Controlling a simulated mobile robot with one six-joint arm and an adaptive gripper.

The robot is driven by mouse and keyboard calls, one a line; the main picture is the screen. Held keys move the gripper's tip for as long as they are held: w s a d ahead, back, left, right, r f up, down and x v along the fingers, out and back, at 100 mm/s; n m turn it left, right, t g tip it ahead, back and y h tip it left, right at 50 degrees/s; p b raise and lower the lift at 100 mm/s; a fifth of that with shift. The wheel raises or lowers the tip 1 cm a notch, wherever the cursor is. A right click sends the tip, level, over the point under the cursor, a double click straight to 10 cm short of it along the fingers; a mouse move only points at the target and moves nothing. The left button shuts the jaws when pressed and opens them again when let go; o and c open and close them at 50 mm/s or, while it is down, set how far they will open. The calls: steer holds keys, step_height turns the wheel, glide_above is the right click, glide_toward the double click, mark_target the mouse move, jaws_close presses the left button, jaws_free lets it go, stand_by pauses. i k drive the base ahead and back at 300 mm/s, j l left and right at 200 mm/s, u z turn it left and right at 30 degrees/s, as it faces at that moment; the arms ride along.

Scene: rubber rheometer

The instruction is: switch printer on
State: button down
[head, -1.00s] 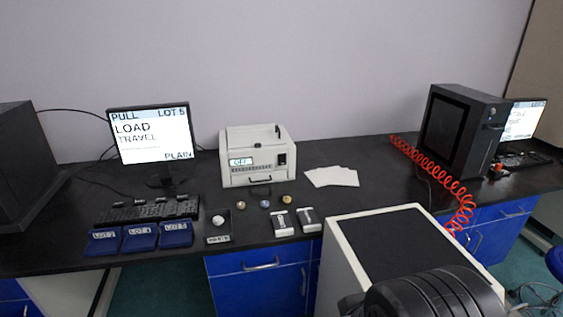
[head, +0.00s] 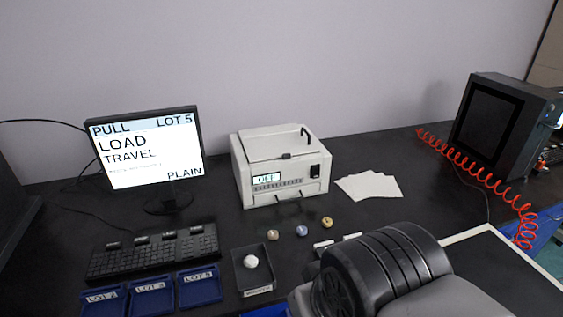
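The printer (head: 262,200) is a white box standing on the black bench, against the wall side. Its small display (head: 266,179) reads what looks like OFF. A black switch (head: 315,171) sits at the right of its front face; its rocker position is too small to tell. A handle hangs low on the front, and a dark latch shows at the lid's front edge. My gripper is out of view. Only a black ribbed part of my arm shows at the bottom, in front of the printer and to its right.
A monitor (head: 147,150) and keyboard (head: 150,254) stand left. Blue trays (head: 152,298) and a dark tray (head: 254,279) lie in front. Small coloured pieces (head: 302,231) lie before the printer, white sheets (head: 368,187) right. A red coiled hose (head: 480,178) runs by a black machine (head: 500,120).

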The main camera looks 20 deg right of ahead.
mark_target(316, 170)
steer(key=i+j, duration=0.2)
steer(key=i, duration=0.2)
steer(key=i+j+u, duration=0.1)
steer(key=i, duration=0.3)
steer(key=j, duration=0.1)
